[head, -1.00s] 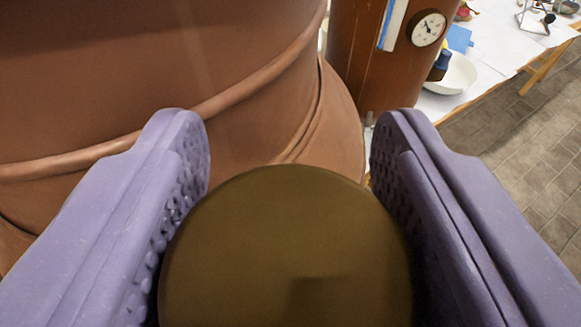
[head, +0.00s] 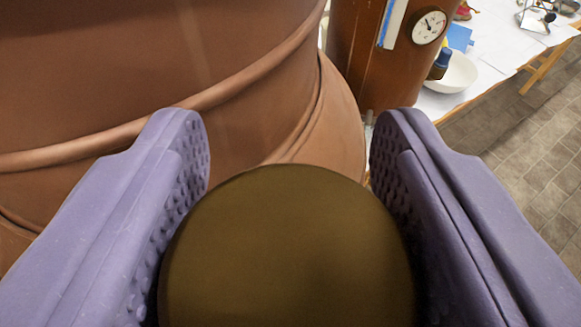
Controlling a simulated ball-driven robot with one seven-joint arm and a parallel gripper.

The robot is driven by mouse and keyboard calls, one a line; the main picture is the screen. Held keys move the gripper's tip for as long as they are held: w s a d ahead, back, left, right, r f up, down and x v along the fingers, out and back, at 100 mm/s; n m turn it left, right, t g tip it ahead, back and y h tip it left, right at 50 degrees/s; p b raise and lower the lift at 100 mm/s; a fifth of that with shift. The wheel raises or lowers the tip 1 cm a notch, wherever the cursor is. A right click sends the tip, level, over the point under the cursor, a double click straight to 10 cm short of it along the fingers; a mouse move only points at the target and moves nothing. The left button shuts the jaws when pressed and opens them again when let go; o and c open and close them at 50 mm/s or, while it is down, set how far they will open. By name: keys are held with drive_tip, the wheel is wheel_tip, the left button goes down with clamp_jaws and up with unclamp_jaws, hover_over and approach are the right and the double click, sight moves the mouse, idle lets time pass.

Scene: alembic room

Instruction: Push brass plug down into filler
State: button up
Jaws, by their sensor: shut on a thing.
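The brass plug (head: 288,245) shows as a large dark round disc at the bottom middle of the head view. My gripper (head: 288,150) has two purple, dimpled fingers, one on each side of the plug, and is shut on it. The plug's underside is hidden, and so is the filler, so I cannot tell how the plug sits relative to it.
A big copper vessel (head: 150,70) with a raised band fills the upper left, just beyond the fingers. A copper column (head: 365,60) with a round dial (head: 429,27) stands behind. A white table (head: 490,55) holds a white bowl (head: 455,75). Tiled floor (head: 535,150) lies clear at right.

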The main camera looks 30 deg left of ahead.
drive_tip(key=shift+f+b, duration=1.05)
idle(2.1)
drive_tip(key=o, duration=1.2)
drive_tip(key=shift+d, duration=0.2)
drive_tip(key=shift+a, duration=0.1)
